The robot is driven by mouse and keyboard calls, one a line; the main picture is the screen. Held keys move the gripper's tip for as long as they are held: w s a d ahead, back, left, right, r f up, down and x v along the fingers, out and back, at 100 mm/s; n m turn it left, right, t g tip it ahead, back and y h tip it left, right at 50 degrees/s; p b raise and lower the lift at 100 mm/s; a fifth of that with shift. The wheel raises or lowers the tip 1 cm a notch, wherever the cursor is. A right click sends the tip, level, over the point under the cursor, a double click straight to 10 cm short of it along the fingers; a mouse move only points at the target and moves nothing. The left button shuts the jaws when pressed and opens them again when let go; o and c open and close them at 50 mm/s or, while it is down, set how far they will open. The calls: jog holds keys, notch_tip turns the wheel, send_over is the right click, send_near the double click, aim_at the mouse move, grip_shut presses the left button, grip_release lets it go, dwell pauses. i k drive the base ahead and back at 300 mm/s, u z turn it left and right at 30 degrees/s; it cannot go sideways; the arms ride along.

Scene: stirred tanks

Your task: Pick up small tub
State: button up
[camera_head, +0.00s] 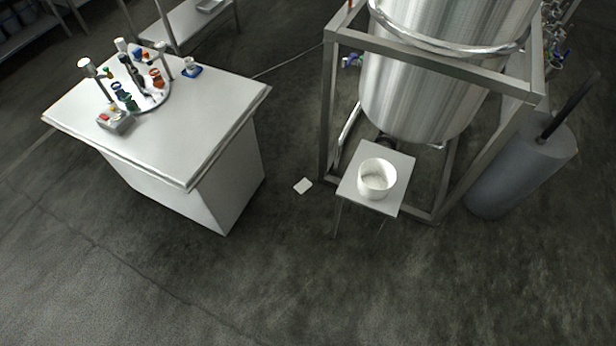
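A white, open-topped round tub (376,180) stands upright on a small square light-grey stand (348,186), below and in front of a large steel tank (425,80). Something pale shows inside the tub, but I cannot tell whether it is contents or just the bottom. A much smaller white cup (190,64) stands on a blue pad on the white bench at the left. My gripper is not in this view.
The white bench (170,130) carries a round plate with several coloured fittings and a small control box (115,122). A steel frame (330,110) surrounds the tank. A white square (303,186) lies on the floor. The front floor is clear.

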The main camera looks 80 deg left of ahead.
aim_at(376, 176)
jog(key=u, duration=3.5)
jog(key=i, duration=1)
